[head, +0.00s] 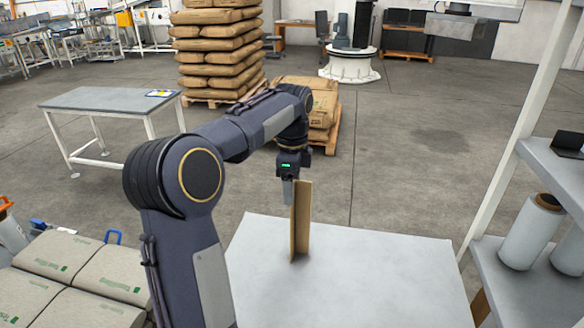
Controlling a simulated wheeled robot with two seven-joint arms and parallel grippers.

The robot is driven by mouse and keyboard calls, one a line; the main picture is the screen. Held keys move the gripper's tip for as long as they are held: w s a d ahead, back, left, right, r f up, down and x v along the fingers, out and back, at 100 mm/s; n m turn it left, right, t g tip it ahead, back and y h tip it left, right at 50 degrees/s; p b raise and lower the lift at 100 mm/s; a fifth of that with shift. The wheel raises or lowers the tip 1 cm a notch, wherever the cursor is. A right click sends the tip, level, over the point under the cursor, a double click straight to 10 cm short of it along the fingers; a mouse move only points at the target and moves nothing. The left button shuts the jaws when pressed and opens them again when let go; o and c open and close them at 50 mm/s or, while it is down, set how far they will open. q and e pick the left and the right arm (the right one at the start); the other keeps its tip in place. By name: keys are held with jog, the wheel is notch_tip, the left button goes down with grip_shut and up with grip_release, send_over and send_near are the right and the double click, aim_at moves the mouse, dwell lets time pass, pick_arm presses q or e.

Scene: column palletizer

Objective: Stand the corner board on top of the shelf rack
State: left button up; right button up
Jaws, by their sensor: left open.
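The corner board (301,222), a tall brown angled strip, stands upright with its lower end on a pale grey flat top (355,285) in front of me. My left gripper (288,192) points down at the board's upper left side. It is open, with its fingers beside the board's upper part; whether they touch it I cannot tell. A shelf rack (545,160) with a white post and grey shelves stands at the right edge, partly out of view. Whether the pale top belongs to a rack does not show. My right gripper is not in view.
White rolls (529,235) and a black device (568,143) are on the right-hand shelves. Packed sacks (72,255) lie at lower left. A grey table (110,100) and stacked brown sacks (218,45) stand behind. The pale top is clear around the board.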

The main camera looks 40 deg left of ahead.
pick_arm(q)
notch_tip(320, 180, up, 12)
jog(key=p, duration=0.1)
jog(key=shift+f, duration=0.25)
jog(key=s+d+f+n+t+h, duration=0.2)
jog(key=s+d+f+n, duration=0.5)
jog(key=s+d, duration=0.3)
jog(key=s+d+f+n+t+h, duration=0.1)
jog(key=s+d+f+n+t, duration=0.2)
jog(key=s+d+f+n, duration=0.4)
jog(key=s+d+f, duration=0.3)
jog(key=s+d, duration=0.1)
jog(key=s, duration=0.1)
jog(key=shift+d+t+h, duration=0.15)
jog(key=shift+t+h, duration=0.15)
jog(key=shift+h, duration=0.1)
jog(key=shift+f, duration=0.1)
